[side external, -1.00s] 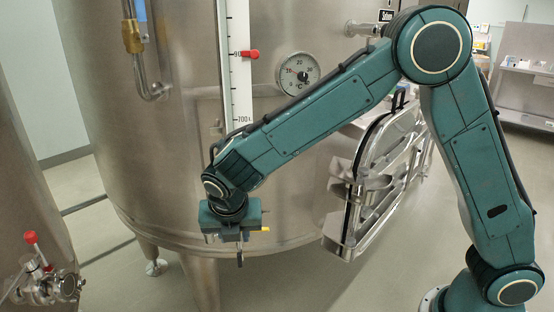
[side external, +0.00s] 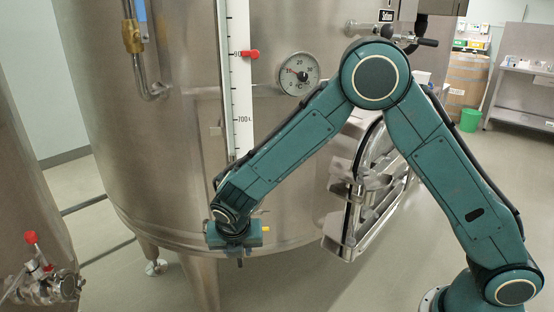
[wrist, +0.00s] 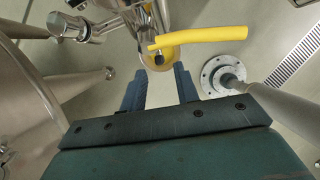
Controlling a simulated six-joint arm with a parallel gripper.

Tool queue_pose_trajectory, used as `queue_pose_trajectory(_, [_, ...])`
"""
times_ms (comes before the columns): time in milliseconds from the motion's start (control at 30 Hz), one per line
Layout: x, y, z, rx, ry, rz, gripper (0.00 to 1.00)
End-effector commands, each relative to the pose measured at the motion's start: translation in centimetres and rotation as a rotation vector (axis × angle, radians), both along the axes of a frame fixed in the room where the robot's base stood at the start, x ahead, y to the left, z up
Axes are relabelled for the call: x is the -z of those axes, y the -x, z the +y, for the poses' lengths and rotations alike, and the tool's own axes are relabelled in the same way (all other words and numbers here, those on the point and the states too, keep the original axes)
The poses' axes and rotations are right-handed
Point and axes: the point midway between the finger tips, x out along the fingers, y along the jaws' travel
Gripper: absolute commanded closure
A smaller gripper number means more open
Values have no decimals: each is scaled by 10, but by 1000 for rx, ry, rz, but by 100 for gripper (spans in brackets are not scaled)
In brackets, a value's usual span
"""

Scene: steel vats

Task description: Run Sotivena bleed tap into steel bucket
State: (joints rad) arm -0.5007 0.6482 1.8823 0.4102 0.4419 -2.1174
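My gripper (side external: 239,262) hangs low in front of the large steel vat (side external: 180,130). In the wrist view its two dark fingers (wrist: 159,70) stand apart with nothing held between them. A steel valve fitting (wrist: 68,27) shows at the upper left of the wrist view. A red-handled tap (side external: 40,270) sits on another vat at the lower left. I cannot read a Sotivena label or make out a steel bucket.
The vat's open hatch door (side external: 375,190) stands right of my gripper. A dial thermometer (side external: 299,74) and a level scale (side external: 238,80) are on the vat. A vat leg (wrist: 275,105) flanks the fingers. A green bin (side external: 470,120) stands at the back right.

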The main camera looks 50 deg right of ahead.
Motion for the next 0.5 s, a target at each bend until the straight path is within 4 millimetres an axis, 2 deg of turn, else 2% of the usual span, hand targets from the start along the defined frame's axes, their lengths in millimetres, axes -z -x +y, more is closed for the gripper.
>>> queue_pose_trajectory(200, [29,-9,-9,2,1,2,69])
queue_pose_trajectory(500, [50,-16,-14,1,0,-2,69])
